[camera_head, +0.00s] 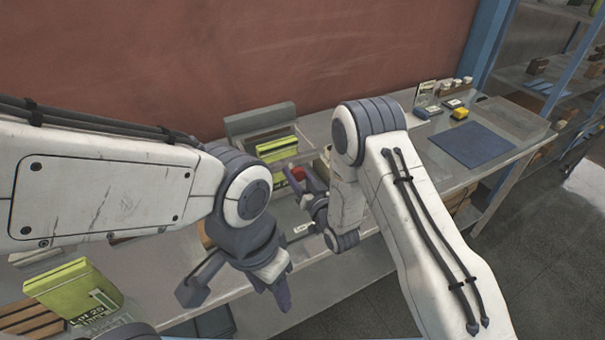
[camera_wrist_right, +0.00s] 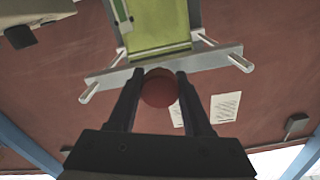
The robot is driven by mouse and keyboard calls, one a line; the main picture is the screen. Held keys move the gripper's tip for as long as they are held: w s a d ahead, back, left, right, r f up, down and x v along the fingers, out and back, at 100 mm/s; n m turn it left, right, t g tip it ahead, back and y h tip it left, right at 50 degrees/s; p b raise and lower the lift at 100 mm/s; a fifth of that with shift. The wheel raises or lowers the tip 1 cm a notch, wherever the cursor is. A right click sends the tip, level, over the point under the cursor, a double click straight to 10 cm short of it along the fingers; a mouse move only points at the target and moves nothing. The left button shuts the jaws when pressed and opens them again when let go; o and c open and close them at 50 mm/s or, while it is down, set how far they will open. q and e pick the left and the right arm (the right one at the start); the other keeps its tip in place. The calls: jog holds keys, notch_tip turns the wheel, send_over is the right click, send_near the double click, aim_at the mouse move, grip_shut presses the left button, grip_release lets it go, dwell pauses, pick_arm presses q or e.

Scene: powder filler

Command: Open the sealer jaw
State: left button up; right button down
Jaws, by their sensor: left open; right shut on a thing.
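The sealer (camera_head: 262,119) stands at the back of the bench, a grey block with green pouches (camera_head: 277,148) in front of it. Its red ball knob (camera_head: 298,173) shows beside my right gripper (camera_head: 307,186). In the right wrist view the red knob (camera_wrist_right: 159,88) lies between the two fingers of my right gripper (camera_wrist_right: 160,82), which is shut on it. Just beyond the knob a pale crossbar (camera_wrist_right: 165,66) spans in front of a green pouch (camera_wrist_right: 158,25). My left gripper (camera_head: 237,296) is open and empty, low over the bench's front edge.
A green pouch box (camera_head: 72,290) stands on the bench at lower left. A blue mat (camera_head: 472,144), a yellow item (camera_head: 460,113) and small jars lie at the right end. My right forearm covers the bench's middle. A shelf rack (camera_head: 560,75) stands at far right.

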jog(key=shift+c, duration=1.6)
grip_release()
jog(key=shift+s+d+f, duration=0.1)
jog(key=shift+s, duration=0.15)
jog(key=b+v, duration=0.4)
jog(key=v, duration=0.6)
jog(key=shift+b, duration=0.4)
